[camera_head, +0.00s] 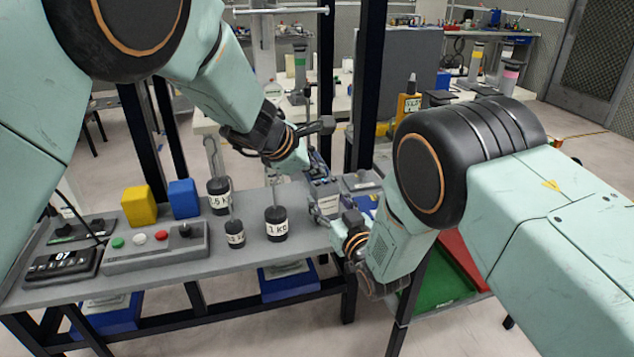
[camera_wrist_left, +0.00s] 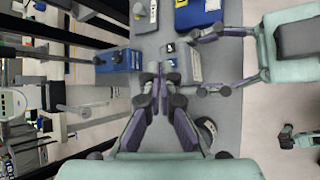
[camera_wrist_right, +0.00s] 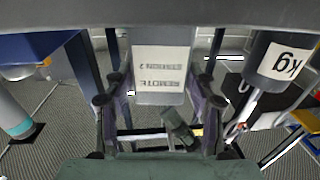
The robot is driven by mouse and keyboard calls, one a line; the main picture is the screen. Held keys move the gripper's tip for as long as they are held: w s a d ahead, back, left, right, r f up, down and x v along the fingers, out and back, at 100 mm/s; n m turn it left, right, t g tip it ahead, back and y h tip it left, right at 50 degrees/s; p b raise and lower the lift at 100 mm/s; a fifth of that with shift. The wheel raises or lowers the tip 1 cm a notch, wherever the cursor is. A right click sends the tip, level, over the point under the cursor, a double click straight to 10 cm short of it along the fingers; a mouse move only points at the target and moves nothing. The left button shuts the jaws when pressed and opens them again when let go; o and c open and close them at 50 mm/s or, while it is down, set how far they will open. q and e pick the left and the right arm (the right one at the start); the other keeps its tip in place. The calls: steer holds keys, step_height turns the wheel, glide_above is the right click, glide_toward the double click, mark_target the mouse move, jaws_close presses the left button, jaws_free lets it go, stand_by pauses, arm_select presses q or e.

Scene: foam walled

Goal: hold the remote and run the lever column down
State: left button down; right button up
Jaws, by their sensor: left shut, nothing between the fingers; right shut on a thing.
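The remote (camera_wrist_right: 160,78) is a light grey box with a "REMOTE 2" label, in the right wrist view between the fingers of my right gripper (camera_wrist_right: 160,98). My right gripper (camera_head: 332,208) is shut on the remote (camera_head: 328,203) near the bench's right end. The remote shows as a grey block in the left wrist view (camera_wrist_left: 187,64). My left gripper (camera_wrist_left: 161,72) is shut and empty, its tips just beside the remote; whether they touch it, I cannot tell. In the head view, my left gripper (camera_head: 318,168) is just above the remote. Which object is the lever column, I cannot tell.
The grey bench (camera_head: 190,268) carries black weights (camera_head: 277,225), a button box (camera_head: 155,250), a yellow block (camera_head: 139,205) and a blue block (camera_head: 184,198). Dark frame posts (camera_head: 366,75) stand behind. Banded columns (camera_head: 475,62) stand further back. A green bin (camera_head: 440,285) lies at the right.

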arm_select(q)
steer(key=shift+f, duration=0.45)
steer(key=shift+f, duration=0.15)
stand_by(0.5)
steer(key=shift+s+f, duration=0.35)
steer(key=shift+f, duration=0.2)
stand_by(1.3)
steer(key=shift+w+f, duration=0.1)
steer(key=shift+w, duration=0.1)
stand_by(2.1)
steer(key=shift+w+r, duration=0.1)
steer(key=shift+r, duration=0.2)
stand_by(0.8)
steer(key=shift+r, duration=0.95)
